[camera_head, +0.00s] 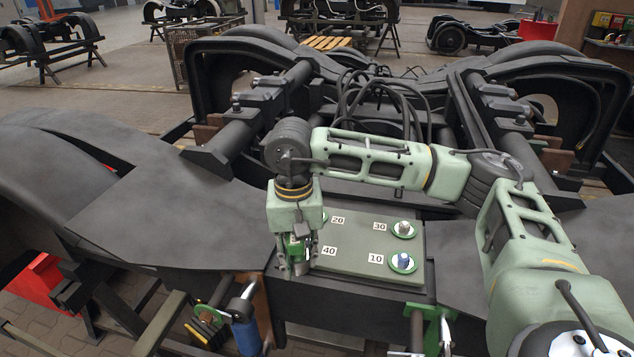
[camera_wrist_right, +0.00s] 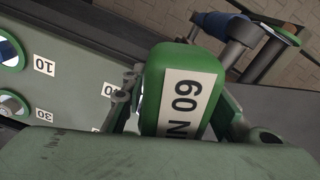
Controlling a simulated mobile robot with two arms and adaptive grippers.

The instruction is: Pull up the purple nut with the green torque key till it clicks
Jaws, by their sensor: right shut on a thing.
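My right gripper (camera_head: 297,262) hangs over the left part of the green plate (camera_head: 370,262). It is shut on the green torque key (camera_wrist_right: 178,95), whose white label carries the number 60. In the head view the key is mostly hidden by the gripper. The plate carries tags 20, 30, 40 and 10. I cannot make out a purple nut; the places by tags 20 and 40 are largely behind my gripper. A grey nut (camera_head: 403,228) stands by tag 30 and a bluish one (camera_head: 403,261) by tag 10, both in green rings. My left gripper is out of view.
The plate lies on the dark bogie frame (camera_head: 170,225). A blue-handled tool (camera_head: 246,335) stands below the frame's front edge; the wrist view also shows it (camera_wrist_right: 215,22). Black cables (camera_head: 375,100) loop behind my arm. The frame's flat top left of the gripper is clear.

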